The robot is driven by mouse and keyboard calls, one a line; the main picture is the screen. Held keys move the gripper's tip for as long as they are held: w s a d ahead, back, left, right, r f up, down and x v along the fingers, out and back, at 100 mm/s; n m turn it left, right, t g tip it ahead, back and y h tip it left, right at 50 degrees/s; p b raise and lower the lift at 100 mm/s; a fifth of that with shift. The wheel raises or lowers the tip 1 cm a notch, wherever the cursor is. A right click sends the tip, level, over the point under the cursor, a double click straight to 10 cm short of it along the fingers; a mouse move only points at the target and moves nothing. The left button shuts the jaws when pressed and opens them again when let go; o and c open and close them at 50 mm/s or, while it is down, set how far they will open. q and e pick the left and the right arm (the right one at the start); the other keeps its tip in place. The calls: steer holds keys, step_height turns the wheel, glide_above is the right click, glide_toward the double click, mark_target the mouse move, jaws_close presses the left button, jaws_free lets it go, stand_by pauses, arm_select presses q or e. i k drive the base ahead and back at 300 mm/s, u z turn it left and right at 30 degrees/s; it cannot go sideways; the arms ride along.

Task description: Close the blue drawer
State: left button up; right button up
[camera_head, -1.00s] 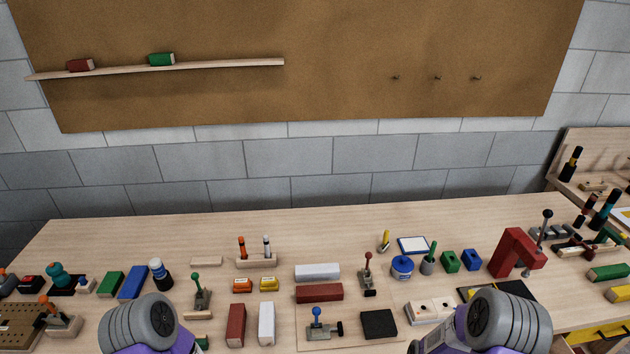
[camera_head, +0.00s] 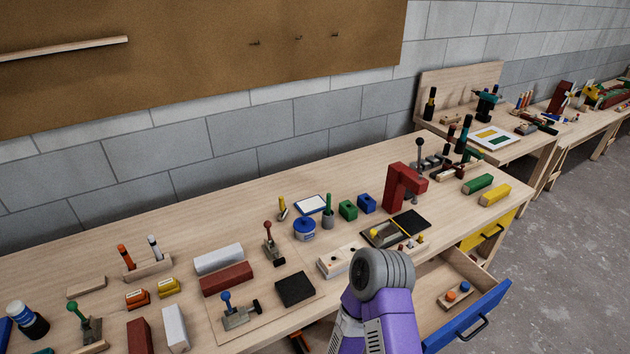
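The blue drawer (camera_head: 468,318) is pulled out below the right end of the workbench. Its blue front has a dark handle (camera_head: 471,330), and its wooden inside shows. A small wooden block with a blue and an orange knob (camera_head: 458,293) lies in it. My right arm, purple and grey, comes up from the bottom, left of the drawer; its gripper is not visible. My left arm and gripper are out of view.
A shut yellow drawer (camera_head: 483,238) with a dark handle is farther along the bench front. The workbench top (camera_head: 250,210) carries blocks, clamps and a red bracket (camera_head: 401,188). Grey floor (camera_head: 560,260) is clear to the right.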

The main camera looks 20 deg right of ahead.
mark_target(440, 321)
steer(key=z, duration=1.85)
steer(key=k, duration=0.3)
steer(key=z, duration=0.5)
steer(key=i, duration=0.85)
steer(key=u, duration=0.65)
